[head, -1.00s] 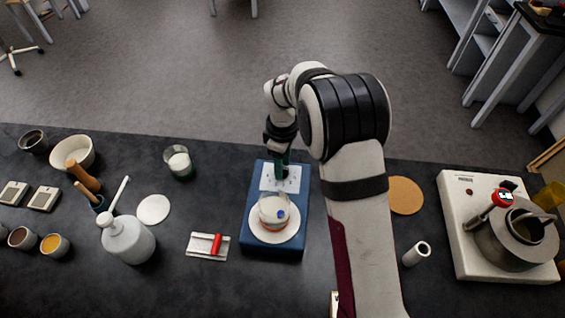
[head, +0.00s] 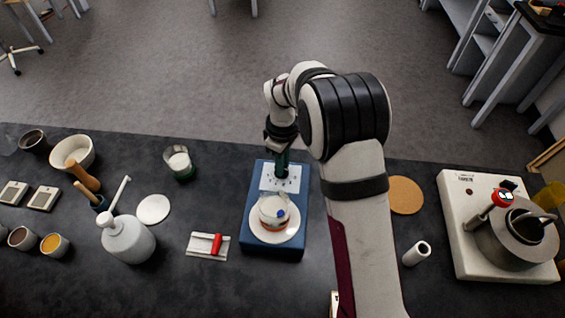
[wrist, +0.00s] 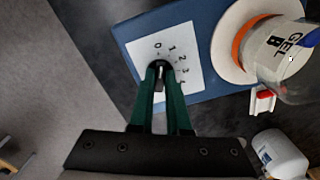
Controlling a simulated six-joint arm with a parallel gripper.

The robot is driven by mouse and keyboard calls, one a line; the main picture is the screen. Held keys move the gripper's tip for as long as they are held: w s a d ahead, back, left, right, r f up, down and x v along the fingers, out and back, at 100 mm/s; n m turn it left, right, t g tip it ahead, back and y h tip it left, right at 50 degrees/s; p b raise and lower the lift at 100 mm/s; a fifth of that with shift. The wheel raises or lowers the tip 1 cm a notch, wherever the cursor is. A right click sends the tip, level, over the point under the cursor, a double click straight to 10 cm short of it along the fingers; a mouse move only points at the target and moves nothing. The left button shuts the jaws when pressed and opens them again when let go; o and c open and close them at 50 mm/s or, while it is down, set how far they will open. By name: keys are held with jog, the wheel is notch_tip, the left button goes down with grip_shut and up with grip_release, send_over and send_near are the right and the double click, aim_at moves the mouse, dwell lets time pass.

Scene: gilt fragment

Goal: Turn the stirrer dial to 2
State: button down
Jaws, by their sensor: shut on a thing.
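The stirrer (head: 250,205) is a blue box with a white round plate (head: 257,233) on top. In the head view my gripper (head: 281,174) comes down on the panel behind the plate.
A glass beaker (wrist: 280,48) labelled GEL B, with a blue item in it, stands on the plate, close to my gripper. A red-and-white holder (head: 207,245) and a white bottle (head: 127,240) are to the left. A hotplate (head: 462,240) with a pot is at right.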

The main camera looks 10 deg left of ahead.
jog(key=m, duration=0.5)
jog(key=shift+a+m, duration=0.1)
jog(key=shift+m, duration=2.3)
jog(key=c, duration=0.9)
grip_release()
notch_tip(320, 180, up, 16)
jog(key=shift+f, duration=0.1)
jog(key=shift+s, duration=0.1)
